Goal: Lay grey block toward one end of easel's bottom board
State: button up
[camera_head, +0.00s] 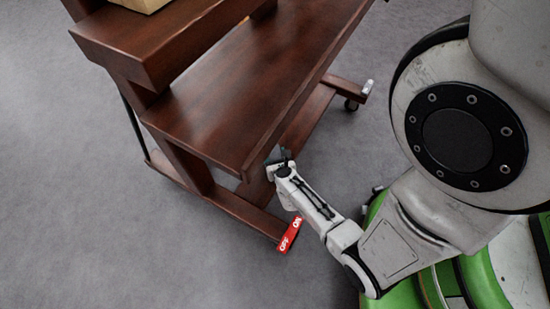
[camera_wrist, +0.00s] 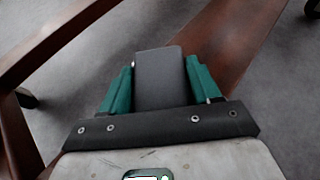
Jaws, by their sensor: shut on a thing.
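The grey block (camera_wrist: 160,72) is upright between the green fingers of my gripper (camera_wrist: 158,88) in the wrist view. My gripper is shut on it. The easel (camera_head: 225,90) is dark brown wood and fills the left and middle of the head view. Its bottom board (camera_head: 310,118) runs low behind the shelf edge, and it shows in the wrist view (camera_wrist: 232,42) just beyond the block. My gripper (camera_head: 279,163) is low, beside the shelf's lower corner in the head view. The block is mostly hidden there. Whether the block touches the board I cannot tell.
A red tag (camera_head: 290,235) with white letters is on the easel's front foot. A caster (camera_head: 352,104) is under the far foot. A pale box (camera_head: 140,4) sits on the upper ledge. The grey floor (camera_head: 70,210) is clear at left.

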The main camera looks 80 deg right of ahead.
jog(key=shift+f, duration=0.15)
jog(key=o, duration=1)
jog(key=shift+r, duration=0.3)
jog(key=p+v, duration=0.3)
jog(key=v, duration=0.9)
jog(key=shift+f, duration=0.15)
jog(key=shift+w, duration=0.1)
